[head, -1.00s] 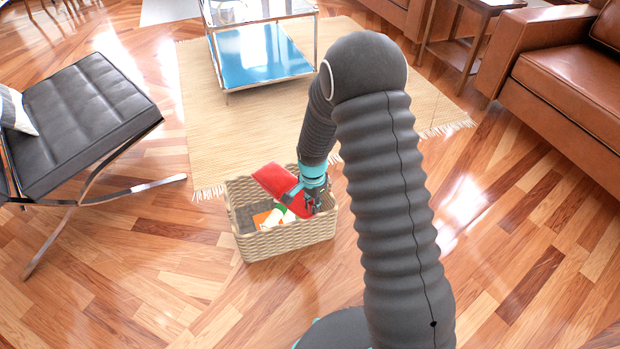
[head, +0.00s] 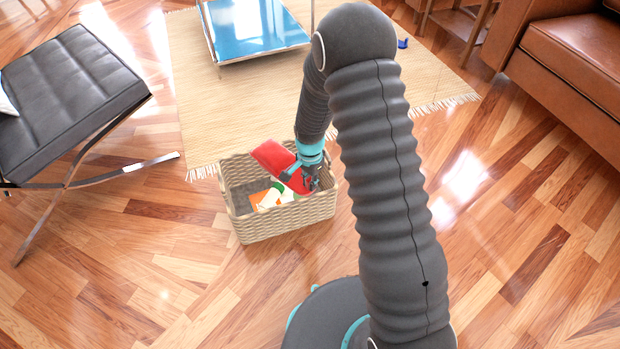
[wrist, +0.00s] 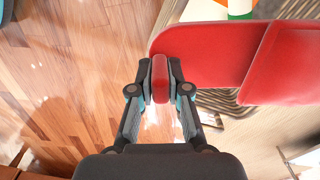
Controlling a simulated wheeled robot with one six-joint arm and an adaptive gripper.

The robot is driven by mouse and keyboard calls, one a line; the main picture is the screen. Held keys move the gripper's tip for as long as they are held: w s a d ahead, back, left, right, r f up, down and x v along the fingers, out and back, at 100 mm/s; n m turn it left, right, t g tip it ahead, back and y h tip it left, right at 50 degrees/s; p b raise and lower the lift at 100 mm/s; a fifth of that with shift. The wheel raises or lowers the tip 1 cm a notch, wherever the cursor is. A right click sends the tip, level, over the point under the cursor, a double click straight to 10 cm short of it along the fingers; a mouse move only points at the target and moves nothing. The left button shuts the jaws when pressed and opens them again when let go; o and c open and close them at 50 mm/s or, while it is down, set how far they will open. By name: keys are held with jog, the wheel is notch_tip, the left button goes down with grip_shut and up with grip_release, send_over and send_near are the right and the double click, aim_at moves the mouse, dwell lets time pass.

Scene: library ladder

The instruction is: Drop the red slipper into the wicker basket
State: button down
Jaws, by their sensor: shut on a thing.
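The red slipper (head: 273,157) is held by my gripper (head: 310,181) over the wicker basket (head: 288,222). In the wrist view my gripper (wrist: 160,82) is shut on the edge of the red slipper (wrist: 205,55), which sticks out to the right. In the head view the slipper reaches left from the jaws, above the basket's opening. My gripper hides part of it. The basket stands upright on the wooden floor and holds white, orange and green items (head: 270,198). I cannot tell whether the slipper touches them.
A beige rug (head: 240,100) lies behind the basket, with a blue-topped low table (head: 255,40) on it. A black leather chair (head: 70,95) stands at left, a brown leather sofa (head: 570,80) at right. A small blue object (head: 402,43) lies at the rug's far right. Floor in front is clear.

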jog(key=shift+f, duration=0.2)
jog(key=c, duration=1.1)
grip_release()
jog(key=shift+o, duration=0.2)
notch_tip(320, 180, up, 12)
jog(key=shift+r, duration=0.1)
